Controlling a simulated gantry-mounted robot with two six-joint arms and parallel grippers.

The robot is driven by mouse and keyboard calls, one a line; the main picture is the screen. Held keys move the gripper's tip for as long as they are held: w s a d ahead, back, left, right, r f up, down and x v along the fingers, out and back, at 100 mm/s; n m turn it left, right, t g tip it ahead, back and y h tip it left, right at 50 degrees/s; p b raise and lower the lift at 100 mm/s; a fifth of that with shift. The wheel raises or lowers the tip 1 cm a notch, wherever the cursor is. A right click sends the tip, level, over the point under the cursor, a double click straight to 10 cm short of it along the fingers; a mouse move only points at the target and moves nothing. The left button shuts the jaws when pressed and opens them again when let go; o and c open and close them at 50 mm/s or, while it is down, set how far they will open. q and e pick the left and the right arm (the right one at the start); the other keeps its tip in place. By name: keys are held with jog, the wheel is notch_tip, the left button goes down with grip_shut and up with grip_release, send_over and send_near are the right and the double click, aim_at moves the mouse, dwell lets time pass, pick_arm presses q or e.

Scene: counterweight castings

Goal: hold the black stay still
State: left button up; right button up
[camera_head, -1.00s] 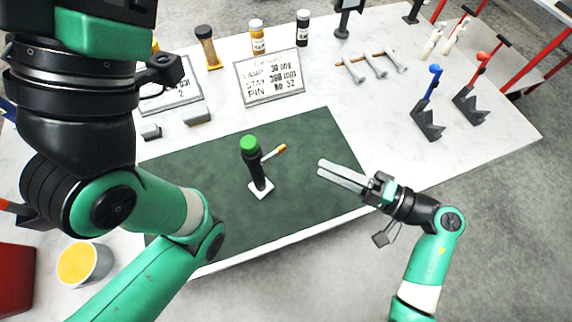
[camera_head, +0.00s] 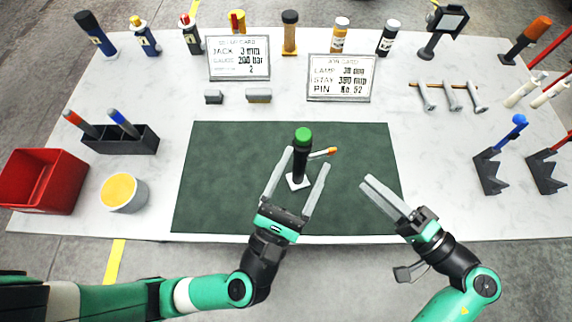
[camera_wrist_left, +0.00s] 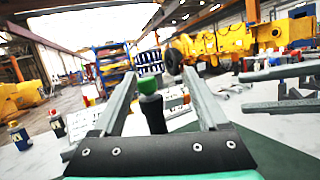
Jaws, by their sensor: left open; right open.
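The black stay (camera_head: 301,165), a post with a green cap, stands upright on a small white base on the dark green mat (camera_head: 220,190). A small lever with an orange tip sticks out to its right. My left gripper (camera_head: 306,158) is open, its fingers on either side of the stay with gaps visible. In the left wrist view the stay (camera_wrist_left: 153,113) stands between the two fingers. My right gripper (camera_head: 367,181) is open and empty over the right part of the mat, its fingers fairly close together; they also show in the left wrist view (camera_wrist_left: 285,90).
Two printed cards (camera_head: 341,78) stand behind the mat, with several bottles and tools along the back. A red bin (camera_head: 42,182), a yellow-filled cup (camera_head: 123,193) and a black holder (camera_head: 120,140) are left. Black wedge stands (camera_head: 492,172) are right. The mat around the stay is clear.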

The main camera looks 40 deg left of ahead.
aim_at(300, 165)
pick_arm(q)
notch_tip(300, 165, down, 10)
jog(key=s+a+n+g, duration=0.2)
jog(key=g, duration=0.2)
jog(key=x, duration=1.1)
jog(key=shift+w+d, duration=0.1)
jog(key=shift+w, duration=0.1)
jog(key=shift+c, duration=0.2)
grip_shut()
dwell(0.3)
